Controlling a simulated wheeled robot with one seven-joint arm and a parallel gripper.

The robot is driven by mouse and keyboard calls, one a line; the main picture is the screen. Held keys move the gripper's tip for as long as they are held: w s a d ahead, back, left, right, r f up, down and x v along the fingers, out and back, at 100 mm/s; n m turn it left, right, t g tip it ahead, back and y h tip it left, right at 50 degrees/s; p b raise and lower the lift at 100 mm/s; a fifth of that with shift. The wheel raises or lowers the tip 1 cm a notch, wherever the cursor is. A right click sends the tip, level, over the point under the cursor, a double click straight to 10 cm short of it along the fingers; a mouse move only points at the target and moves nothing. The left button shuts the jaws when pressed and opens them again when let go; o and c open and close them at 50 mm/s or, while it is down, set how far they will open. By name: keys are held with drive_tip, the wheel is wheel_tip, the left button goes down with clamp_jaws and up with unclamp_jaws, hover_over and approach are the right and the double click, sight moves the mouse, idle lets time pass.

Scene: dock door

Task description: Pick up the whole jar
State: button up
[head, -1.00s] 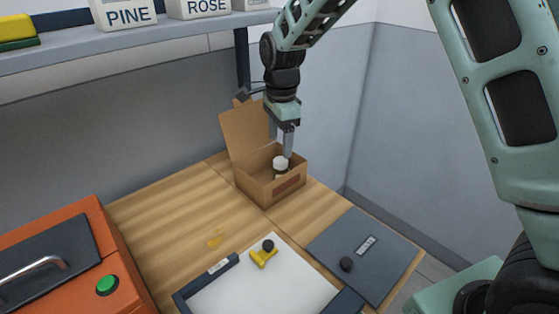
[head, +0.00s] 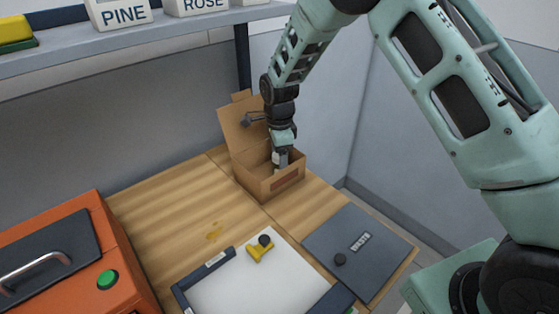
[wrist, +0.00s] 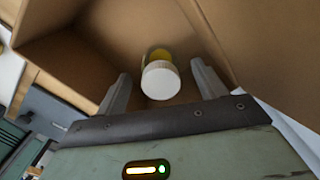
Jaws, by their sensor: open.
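The jar (wrist: 160,78) stands inside an open cardboard box (head: 263,187). In the wrist view it has a white lid and a yellow band or content, and it shows between the two fingers. My gripper (wrist: 160,88) is open, with one finger on each side of the jar and a visible gap to each. In the head view my gripper (head: 282,162) reaches down into the box and mostly hides the jar.
The box's raised flap (head: 240,125) stands at its back left. A shelf (head: 160,35) runs above. Bare table lies left of the box.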

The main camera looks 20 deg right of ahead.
drive_tip(key=shift+f, duration=1.3)
drive_tip(key=c, duration=1.2)
drive_tip(key=shift+o, duration=0.2)
drive_tip(key=shift+w+r, duration=0.1)
